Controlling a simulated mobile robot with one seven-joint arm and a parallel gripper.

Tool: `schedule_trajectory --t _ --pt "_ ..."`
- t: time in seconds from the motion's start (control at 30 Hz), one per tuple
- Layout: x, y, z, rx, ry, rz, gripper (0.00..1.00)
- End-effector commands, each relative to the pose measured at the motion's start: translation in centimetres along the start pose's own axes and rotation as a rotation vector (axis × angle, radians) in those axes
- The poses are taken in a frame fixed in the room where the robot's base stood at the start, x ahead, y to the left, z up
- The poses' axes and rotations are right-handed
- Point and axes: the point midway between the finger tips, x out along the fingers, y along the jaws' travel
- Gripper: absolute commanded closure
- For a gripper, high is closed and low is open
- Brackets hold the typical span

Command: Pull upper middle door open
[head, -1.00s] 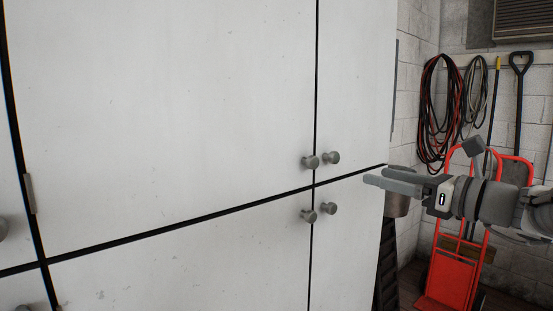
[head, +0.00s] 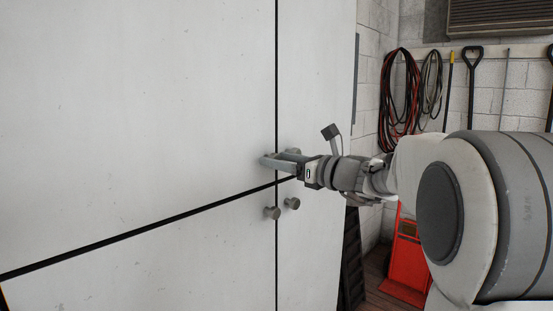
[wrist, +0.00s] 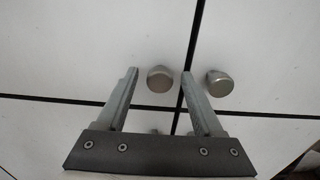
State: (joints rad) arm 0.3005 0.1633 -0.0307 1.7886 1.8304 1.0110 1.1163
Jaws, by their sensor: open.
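The upper middle door (head: 130,90) is a large white panel, shut flush with its neighbour along a dark vertical seam. It also shows in the wrist view (wrist: 70,45). Its round grey metal knob (wrist: 160,79) appears between the two fingers of my gripper (wrist: 159,73). The fingers are open, one to each side of the knob; I cannot tell whether either touches it. In the head view my gripper (head: 268,160) reaches in from the right and covers this knob.
The neighbouring upper door's knob (wrist: 220,83) stands just right of my right finger. Two lower knobs, left (head: 272,213) and right (head: 292,203), sit below the horizontal seam. A red hand truck (head: 405,255) stands right of the cabinet.

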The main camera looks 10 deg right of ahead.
Motion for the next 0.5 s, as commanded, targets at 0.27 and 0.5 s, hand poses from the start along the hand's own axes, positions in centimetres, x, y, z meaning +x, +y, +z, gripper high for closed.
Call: schedule_trajectory --t 0.27,0.5 --pt "0.13 -0.01 -0.01 0.0 0.0 -0.001 0.31" --pt "0.11 -0.01 -0.01 0.0 0.0 0.0 0.75"
